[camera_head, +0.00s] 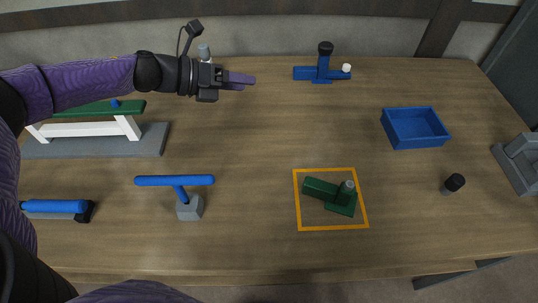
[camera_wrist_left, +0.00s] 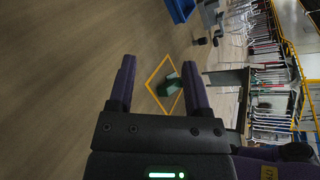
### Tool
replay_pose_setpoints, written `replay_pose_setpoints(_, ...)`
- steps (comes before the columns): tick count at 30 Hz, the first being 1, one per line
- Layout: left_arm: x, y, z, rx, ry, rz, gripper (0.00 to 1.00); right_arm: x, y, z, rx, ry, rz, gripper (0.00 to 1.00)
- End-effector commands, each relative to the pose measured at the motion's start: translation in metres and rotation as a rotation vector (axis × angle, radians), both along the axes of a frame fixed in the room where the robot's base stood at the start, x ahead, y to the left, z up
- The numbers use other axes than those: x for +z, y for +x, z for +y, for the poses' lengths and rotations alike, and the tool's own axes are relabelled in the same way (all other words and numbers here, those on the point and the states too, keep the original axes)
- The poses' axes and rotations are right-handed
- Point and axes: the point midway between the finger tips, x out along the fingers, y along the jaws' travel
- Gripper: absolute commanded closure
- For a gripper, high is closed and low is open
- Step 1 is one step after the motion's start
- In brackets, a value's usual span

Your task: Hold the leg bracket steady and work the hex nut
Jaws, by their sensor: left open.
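The green leg bracket (camera_head: 320,188) lies inside an orange square outline on the table, right of centre. A small grey piece, apparently the hex nut (camera_head: 348,185), sits on top of its upright dark green part. My left gripper (camera_head: 250,79) is over the far left-centre of the table, well apart from the bracket, pointing right. It is open and empty; its two purple fingers show in the left wrist view (camera_wrist_left: 158,64), where the bracket (camera_wrist_left: 168,85) appears beyond them. The nut is too small to make out there. My right gripper is not in view.
A blue tray (camera_head: 416,128) and a black-topped peg (camera_head: 453,183) are on the right. A blue fixture (camera_head: 321,72) stands at the back. A blue-topped T-shaped stand (camera_head: 175,181) and a green-and-white bench (camera_head: 90,127) are on the left. The table's middle is clear.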

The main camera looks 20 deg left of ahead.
Motion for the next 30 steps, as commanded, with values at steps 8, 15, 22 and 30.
replay_pose_setpoints(8, -0.076, -0.067, -0.109, -0.876, 0.382, -0.569, 0.37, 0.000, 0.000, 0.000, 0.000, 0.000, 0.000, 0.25)
replay_pose_setpoints(15, -0.099, -0.082, -0.124, -1.026, 0.431, -0.693, 0.37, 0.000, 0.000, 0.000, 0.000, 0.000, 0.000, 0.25)
replay_pose_setpoints(22, -0.117, -0.082, -0.152, -1.021, 0.433, -0.690, 0.37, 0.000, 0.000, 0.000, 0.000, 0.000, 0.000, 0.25)
replay_pose_setpoints(30, -0.133, -0.081, -0.177, -1.017, 0.433, -0.688, 0.37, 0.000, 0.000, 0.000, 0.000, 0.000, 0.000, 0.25)
